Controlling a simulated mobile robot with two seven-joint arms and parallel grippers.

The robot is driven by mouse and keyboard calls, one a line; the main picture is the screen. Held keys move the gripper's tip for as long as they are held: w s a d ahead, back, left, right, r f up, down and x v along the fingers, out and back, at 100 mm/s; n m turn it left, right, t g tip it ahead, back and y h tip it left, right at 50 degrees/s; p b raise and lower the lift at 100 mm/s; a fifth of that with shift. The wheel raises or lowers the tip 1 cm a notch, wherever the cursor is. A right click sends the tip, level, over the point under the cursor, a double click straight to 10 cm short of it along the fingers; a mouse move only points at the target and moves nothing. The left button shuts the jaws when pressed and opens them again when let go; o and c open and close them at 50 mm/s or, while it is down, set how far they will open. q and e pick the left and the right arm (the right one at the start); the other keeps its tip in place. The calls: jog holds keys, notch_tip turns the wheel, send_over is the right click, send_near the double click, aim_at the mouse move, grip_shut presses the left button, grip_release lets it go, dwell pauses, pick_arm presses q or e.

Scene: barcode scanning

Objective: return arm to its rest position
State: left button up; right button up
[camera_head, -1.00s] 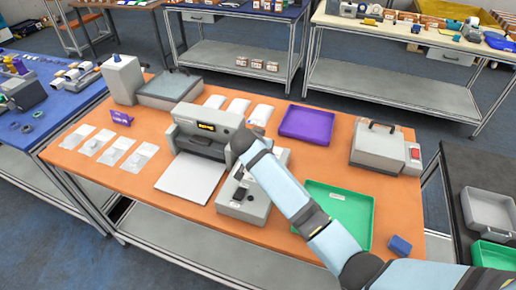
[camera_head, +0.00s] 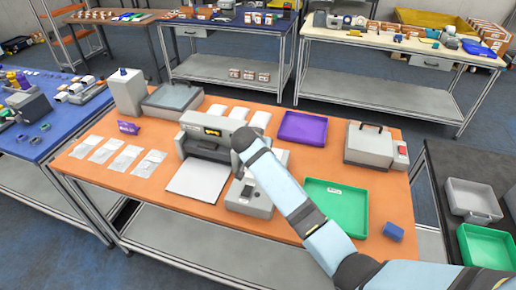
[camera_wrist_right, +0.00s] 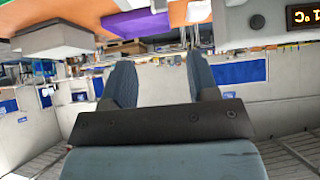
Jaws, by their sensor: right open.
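My right arm (camera_head: 290,195) comes in from the lower right of the head view. It reaches over the orange table (camera_head: 270,222) to the front of the grey machine with a small lit display (camera_head: 213,132). Its gripper is hidden behind the wrist in the head view. In the right wrist view my right gripper (camera_wrist_right: 159,62) has its two dark fingers wide apart, with nothing between them. That view looks upside down across the room, with the lit display also at its upper right (camera_wrist_right: 303,15). My left arm and gripper are not in view.
The arm passes over a grey device (camera_head: 246,197) and beside a green tray (camera_head: 345,205). A blue block (camera_head: 393,232) lies near the right front edge. A purple tray (camera_head: 302,128) and a grey case (camera_head: 368,146) stand behind. White packets (camera_head: 125,157) lie at left.

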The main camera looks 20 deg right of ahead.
dwell(0.4)
